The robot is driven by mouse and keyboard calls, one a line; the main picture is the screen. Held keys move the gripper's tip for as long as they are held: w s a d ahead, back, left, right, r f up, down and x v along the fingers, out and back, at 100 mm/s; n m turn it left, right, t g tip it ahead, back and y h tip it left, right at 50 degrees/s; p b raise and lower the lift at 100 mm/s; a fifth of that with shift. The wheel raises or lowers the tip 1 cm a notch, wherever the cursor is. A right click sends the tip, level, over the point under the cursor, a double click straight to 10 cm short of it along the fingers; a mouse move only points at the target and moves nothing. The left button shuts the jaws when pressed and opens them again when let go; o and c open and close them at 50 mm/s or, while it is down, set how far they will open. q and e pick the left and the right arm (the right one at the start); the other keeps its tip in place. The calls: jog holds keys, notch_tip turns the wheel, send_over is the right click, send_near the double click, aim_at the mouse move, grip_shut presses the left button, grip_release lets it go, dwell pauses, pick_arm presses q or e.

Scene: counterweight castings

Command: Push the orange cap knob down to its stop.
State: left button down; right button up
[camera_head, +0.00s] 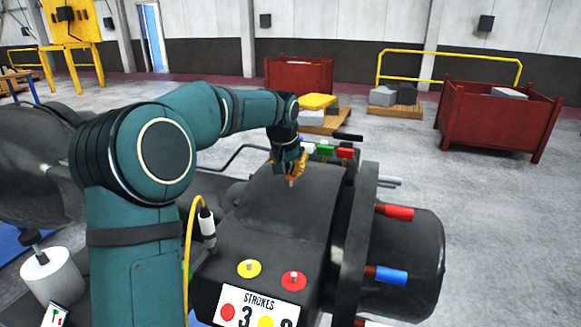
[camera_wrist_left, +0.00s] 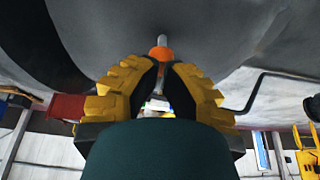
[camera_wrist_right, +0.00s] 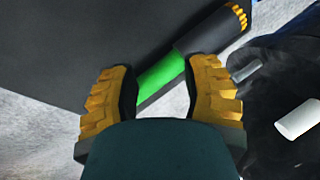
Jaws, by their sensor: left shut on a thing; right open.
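The orange cap knob (camera_wrist_left: 159,54) sits on a thin grey stem (camera_wrist_left: 162,40) that meets the dark casting in the left wrist view. My left gripper (camera_wrist_left: 165,68) is shut on the knob, with its yellow fingertips at the knob's two sides. In the head view my left gripper (camera_head: 290,172) points down at the top of the dark casting (camera_head: 285,205); the knob there is mostly hidden by the fingers. My right gripper (camera_wrist_right: 164,85) is open; a green sleeve on a dark bar (camera_wrist_right: 162,82) shows beyond its fingers. The right gripper is outside the head view.
The casting carries a red handle (camera_head: 395,212), a blue handle (camera_head: 390,274), yellow (camera_head: 249,268) and red (camera_head: 293,281) buttons and a STROKES plate (camera_head: 259,304). Green and red sleeves (camera_head: 345,153) stand just behind my left gripper. Red bins (camera_head: 492,122) stand farther back on open floor.

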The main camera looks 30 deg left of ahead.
jog(key=shift+r, duration=0.1)
pick_arm(q)
jog(key=shift+r+p, duration=1.85)
jog(key=shift+r, duration=0.3)
pick_arm(e)
jog(key=shift+r, duration=1.8)
pick_arm(q)
notch_tip(320, 180, up, 3)
jog(key=shift+f+p, duration=0.2)
jog(key=shift+p, duration=0.95)
notch_tip(320, 180, up, 2)
jog(key=shift+r, duration=0.2)
pick_arm(e)
notch_tip(320, 180, up, 2)
jog(key=shift+r, duration=0.1)
